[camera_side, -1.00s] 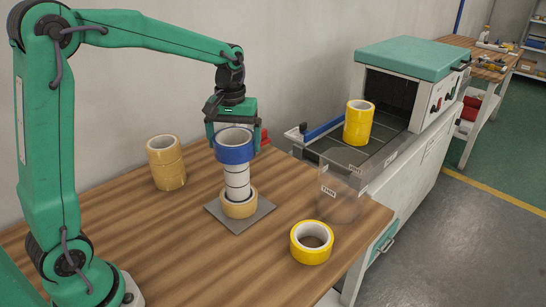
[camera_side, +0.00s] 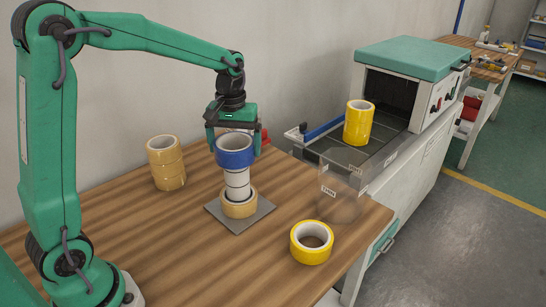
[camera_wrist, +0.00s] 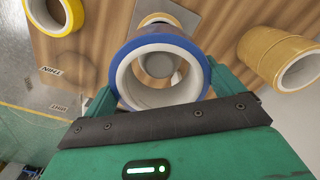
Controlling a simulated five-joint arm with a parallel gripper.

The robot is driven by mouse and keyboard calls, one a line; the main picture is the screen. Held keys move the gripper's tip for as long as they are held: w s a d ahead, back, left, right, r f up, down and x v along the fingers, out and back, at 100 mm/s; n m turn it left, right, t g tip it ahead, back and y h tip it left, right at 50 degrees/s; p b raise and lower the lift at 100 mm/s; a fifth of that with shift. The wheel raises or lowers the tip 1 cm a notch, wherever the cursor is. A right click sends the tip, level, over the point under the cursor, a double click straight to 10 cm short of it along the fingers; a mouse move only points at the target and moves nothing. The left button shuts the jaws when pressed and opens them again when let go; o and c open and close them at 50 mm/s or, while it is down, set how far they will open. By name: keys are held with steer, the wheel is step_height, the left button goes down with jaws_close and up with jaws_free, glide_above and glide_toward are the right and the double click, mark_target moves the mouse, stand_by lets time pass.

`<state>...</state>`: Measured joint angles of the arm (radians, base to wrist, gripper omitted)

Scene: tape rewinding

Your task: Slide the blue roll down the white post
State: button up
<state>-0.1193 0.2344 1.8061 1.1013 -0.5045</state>
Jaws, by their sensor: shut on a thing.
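The post stands on a grey square plate (camera_side: 262,212). A tan roll (camera_side: 239,210) lies around the post's foot. The blue roll looks about level.
A stack of tan rolls (camera_side: 166,165) stands at the left. A yellow roll (camera_side: 312,252) lies near the table's right edge. Another yellow stack (camera_side: 358,125) stands on the machine's conveyor.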

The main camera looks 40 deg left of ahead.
steer(key=shift+f, duration=0.75)
stand_by(0.8)
steer(key=o, duration=0.7)
steer(key=shift+o, duration=0.2)
steer(key=shift+r, duration=0.1)
steer(key=shift+r, duration=3.45)
steer(key=shift+s, duration=0.1)
